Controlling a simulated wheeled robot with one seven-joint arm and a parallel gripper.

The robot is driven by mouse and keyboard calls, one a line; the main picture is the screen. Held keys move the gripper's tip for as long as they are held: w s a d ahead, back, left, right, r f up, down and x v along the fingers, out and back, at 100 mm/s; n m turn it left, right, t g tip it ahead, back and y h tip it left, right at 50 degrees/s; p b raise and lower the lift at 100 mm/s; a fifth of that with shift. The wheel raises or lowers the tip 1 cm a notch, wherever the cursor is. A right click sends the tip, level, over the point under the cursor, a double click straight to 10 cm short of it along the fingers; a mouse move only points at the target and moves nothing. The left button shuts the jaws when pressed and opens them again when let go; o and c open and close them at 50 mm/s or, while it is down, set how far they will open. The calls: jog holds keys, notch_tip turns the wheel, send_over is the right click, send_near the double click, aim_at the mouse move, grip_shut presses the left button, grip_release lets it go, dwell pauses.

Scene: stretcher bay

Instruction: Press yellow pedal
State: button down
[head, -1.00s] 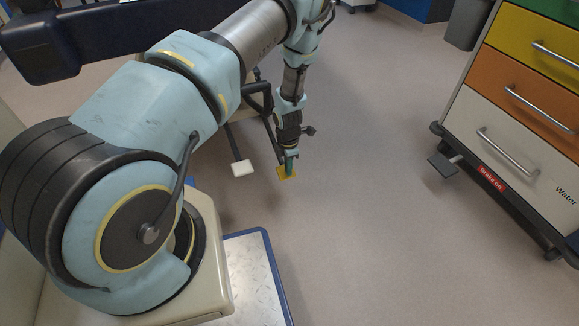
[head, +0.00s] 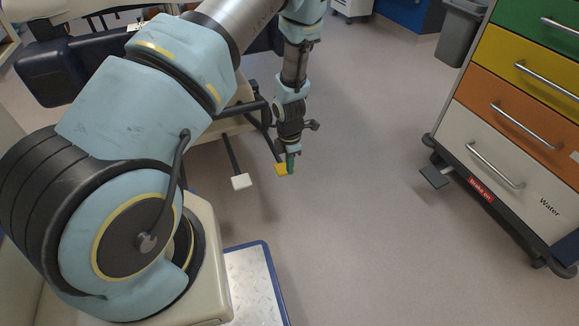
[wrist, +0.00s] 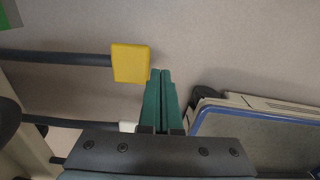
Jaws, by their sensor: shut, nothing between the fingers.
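The yellow pedal (head: 281,170) is a small square pad on a dark bar, low above the floor near the middle of the head view. In the wrist view the yellow pedal (wrist: 130,63) lies just left of the fingertips. My gripper (head: 290,170) points down with its green fingers together and empty. In the head view the fingers overlap the pedal's right edge. In the wrist view the gripper's tips (wrist: 160,72) are beside its right edge; I cannot tell whether they touch it.
A white pedal (head: 241,181) on a similar bar is left of the yellow one. A drawer cart (head: 510,120) with its own dark foot pedal (head: 434,177) stands at right. A blue-edged plate (head: 255,285) is at lower left. The floor between is clear.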

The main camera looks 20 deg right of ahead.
dwell(0.4)
notch_tip(320, 180, up, 12)
send_over(284, 167)
jog(key=shift+r, duration=0.1)
notch_tip(284, 167, down, 14)
jog(key=b, duration=0.4)
dwell(0.5)
